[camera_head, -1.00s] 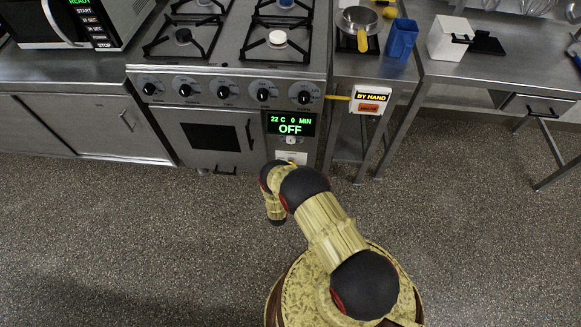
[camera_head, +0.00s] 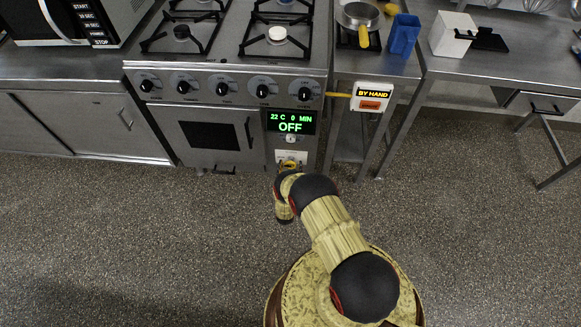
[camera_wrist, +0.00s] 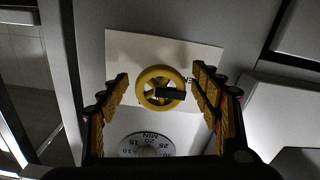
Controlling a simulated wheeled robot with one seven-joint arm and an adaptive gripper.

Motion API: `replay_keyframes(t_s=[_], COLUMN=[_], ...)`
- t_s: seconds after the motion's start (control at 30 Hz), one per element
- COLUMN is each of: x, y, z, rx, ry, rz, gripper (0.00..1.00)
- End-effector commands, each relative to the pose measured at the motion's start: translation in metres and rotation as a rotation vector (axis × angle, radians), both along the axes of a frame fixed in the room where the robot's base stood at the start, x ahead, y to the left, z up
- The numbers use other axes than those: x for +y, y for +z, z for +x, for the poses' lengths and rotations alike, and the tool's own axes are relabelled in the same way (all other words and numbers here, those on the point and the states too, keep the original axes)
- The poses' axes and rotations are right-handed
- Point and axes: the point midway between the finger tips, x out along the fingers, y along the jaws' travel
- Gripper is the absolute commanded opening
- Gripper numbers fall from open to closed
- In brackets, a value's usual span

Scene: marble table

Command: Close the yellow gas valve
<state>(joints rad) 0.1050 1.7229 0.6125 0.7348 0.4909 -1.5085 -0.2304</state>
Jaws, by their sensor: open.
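The yellow gas valve is a round yellow wheel (camera_wrist: 142,88) with a black bar handle across it, on a pale plate (camera_wrist: 200,54) in the wrist view. In the head view the valve (camera_head: 290,165) shows at the lower right of the stove front, just beyond my arm's end. My gripper (camera_wrist: 158,80) is open, with one yellow-and-black finger on each side of the valve. The fingers appear apart from the wheel; their exact depth is hard to tell. In the head view my gripper cannot be made out clearly.
A timer dial (camera_wrist: 147,145) sits beside the plate. Above it are the green-lit display (camera_head: 290,123) and a row of stove knobs (camera_head: 223,88). A yellow-handled "BY HAND" box (camera_head: 372,97) stands to the right. The floor (camera_head: 130,240) around me is clear.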

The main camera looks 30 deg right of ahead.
Motion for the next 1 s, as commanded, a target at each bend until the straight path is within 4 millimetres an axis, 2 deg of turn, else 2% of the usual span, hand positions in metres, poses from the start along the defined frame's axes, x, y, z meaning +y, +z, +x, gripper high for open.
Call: replay_keyframes(t_s=[0.33, 1.0], x=[-0.0019, -0.0018], y=[0.0005, 0.0002], z=[0.0035, 0.0033], rx=[0.0, 0.001], ry=[0.001, 0.001], rz=[0.0, 0.001], gripper=[0.63, 0.25])
